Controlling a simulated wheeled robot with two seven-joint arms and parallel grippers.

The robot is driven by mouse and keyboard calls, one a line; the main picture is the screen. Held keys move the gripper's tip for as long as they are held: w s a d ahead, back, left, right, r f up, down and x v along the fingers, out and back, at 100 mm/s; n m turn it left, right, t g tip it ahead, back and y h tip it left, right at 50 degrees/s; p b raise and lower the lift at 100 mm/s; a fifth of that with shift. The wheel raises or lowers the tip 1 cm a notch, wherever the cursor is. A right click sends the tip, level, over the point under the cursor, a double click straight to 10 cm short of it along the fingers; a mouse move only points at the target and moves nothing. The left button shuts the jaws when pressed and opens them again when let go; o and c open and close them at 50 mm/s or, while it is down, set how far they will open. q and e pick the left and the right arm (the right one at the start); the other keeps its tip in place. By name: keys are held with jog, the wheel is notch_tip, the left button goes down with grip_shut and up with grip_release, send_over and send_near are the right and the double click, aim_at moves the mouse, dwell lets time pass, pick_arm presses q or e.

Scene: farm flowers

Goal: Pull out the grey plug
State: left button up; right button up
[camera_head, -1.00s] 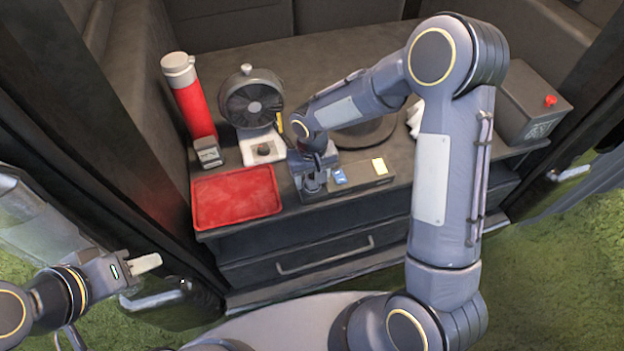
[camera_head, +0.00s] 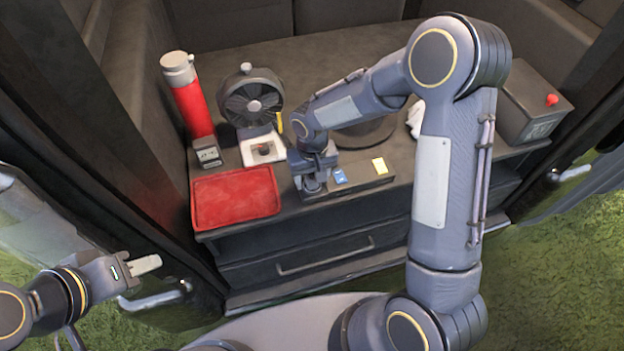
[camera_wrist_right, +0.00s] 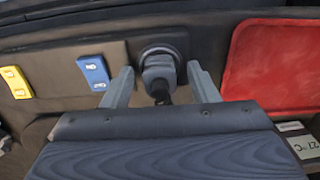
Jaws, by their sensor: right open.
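The grey plug (camera_wrist_right: 158,72) sits in a round socket on the dark power strip (camera_head: 358,186), with a black cord at its near end, in the right wrist view. My right gripper (camera_wrist_right: 160,82) is open, with one finger on each side of the plug and a gap visible to each. In the head view my right gripper (camera_head: 312,185) is over the left end of the strip and mostly hides the plug. My left gripper (camera_head: 147,265) is at the lower left, away from the table; its fingers look close together, but I cannot tell whether they are shut.
A blue switch (camera_wrist_right: 94,72) and a yellow switch (camera_wrist_right: 16,82) are beside the plug on the strip. A red tray (camera_head: 236,197) lies left of it. A fan (camera_head: 252,100), a red bottle (camera_head: 190,100) and a small display (camera_head: 208,153) stand behind.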

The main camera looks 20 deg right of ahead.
aim_at(312, 174)
grip_shut()
jog(key=shift+r, duration=0.1)
jog(key=shift+r+p, duration=1.95)
jog(key=shift+r, duration=1)
